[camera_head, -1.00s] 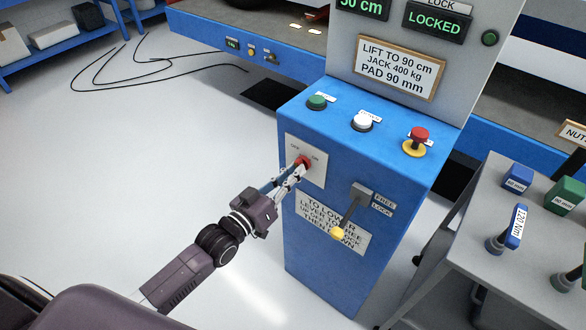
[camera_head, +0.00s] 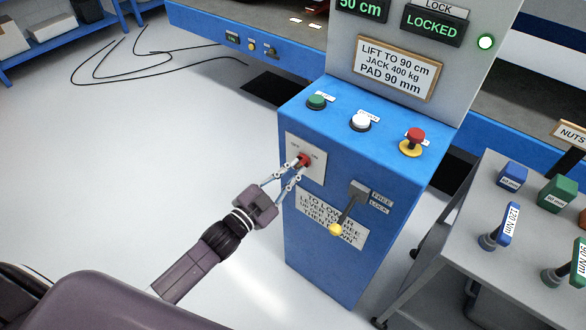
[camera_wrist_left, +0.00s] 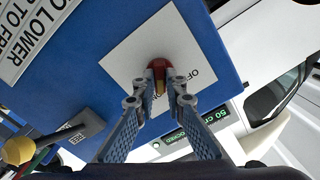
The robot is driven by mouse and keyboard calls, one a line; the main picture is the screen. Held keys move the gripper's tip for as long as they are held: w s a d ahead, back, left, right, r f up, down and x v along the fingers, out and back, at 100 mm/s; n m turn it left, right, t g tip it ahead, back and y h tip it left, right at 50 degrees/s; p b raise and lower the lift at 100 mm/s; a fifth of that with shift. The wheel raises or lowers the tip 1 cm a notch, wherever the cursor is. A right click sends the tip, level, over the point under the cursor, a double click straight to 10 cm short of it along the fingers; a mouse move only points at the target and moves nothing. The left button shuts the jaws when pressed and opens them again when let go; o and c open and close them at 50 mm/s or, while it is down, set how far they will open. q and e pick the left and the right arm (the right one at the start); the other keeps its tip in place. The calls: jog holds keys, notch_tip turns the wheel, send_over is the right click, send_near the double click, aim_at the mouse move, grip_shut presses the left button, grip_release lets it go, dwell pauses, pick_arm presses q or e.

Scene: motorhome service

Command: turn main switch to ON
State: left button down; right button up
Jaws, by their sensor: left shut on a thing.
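The red main switch (camera_head: 304,160) sits on a white plate (camera_head: 318,170) marked OFF and ON, on the front of the blue control cabinet (camera_head: 305,245). My left gripper (camera_head: 298,167) reaches it from the lower left and is shut on the switch knob. In the left wrist view the red knob (camera_wrist_left: 158,68) with a yellowish mark shows between the two fingertips (camera_wrist_left: 160,90). The fingers hide part of the plate's lettering. A round lamp (camera_head: 487,42) on the grey panel glows white-green. My right gripper is not in view.
A lever with a yellow knob (camera_head: 335,230), marked FREE and LOCK, juts out right of the switch. Green (camera_head: 317,102), white (camera_head: 360,121) and red (camera_head: 414,138) buttons are on the cabinet top. A grey tool cart (camera_head: 470,215) stands at right.

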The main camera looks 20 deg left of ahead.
pick_arm(q)
jog(key=shift+m, duration=1.1)
jog(key=c, duration=2)
grip_release()
jog(key=v, duration=1.2)
